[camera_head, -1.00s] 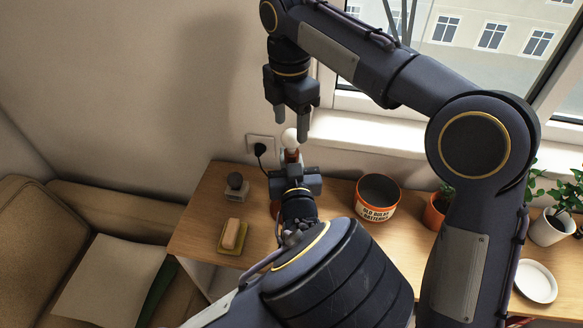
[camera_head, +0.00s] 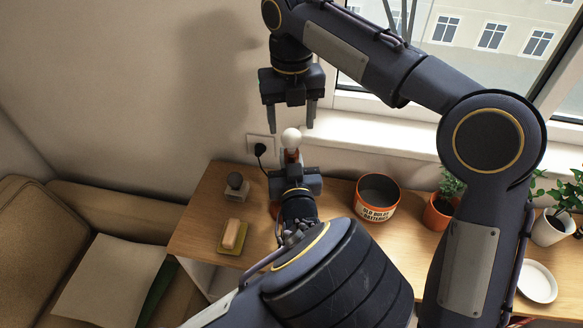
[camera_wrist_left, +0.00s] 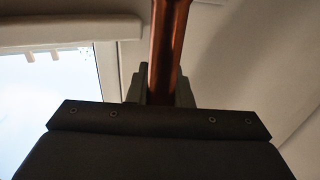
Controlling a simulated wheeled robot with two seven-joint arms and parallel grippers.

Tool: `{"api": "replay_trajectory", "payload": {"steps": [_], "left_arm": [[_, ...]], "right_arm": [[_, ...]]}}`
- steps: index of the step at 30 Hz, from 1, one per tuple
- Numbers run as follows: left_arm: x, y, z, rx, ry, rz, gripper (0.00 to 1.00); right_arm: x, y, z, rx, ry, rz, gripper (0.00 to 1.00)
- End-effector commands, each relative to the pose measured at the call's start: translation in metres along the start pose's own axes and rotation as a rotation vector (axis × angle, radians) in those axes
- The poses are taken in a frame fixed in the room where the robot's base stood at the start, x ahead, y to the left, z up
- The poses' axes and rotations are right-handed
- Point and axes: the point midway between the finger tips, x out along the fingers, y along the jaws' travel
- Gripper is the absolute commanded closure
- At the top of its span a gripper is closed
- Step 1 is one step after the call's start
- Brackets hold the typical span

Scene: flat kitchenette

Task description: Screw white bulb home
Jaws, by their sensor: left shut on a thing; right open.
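The white bulb (camera_head: 291,137) stands upright on top of a reddish-orange lamp part (camera_head: 291,156) near the wall. My left gripper (camera_head: 294,172) is shut on this lamp just below the bulb. In the left wrist view the copper-orange lamp stem (camera_wrist_left: 168,50) rises between the fingers. The bulb itself is out of that view, and my left gripper hides much of the lamp in the head view. My right gripper (camera_head: 291,118) is open above the bulb, its fingers spread to either side and apart from it.
An orange-and-black tin (camera_head: 376,214) labelled for old bulbs and batteries stands right of my left arm. A sponge (camera_head: 233,235) and a dark round knob on a block (camera_head: 236,187) lie left. Potted plants (camera_head: 441,208) and a white plate (camera_head: 537,281) are at right. A plug sits in the wall socket (camera_head: 259,148).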

Motion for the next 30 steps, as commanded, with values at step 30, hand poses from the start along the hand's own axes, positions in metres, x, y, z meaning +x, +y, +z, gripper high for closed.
{"api": "replay_trajectory", "payload": {"steps": [30], "left_arm": [[0.000,0.000,0.000,0.000,-0.001,0.001,1.00]], "right_arm": [[0.080,0.000,0.000,0.002,0.000,0.000,0.45]]}}
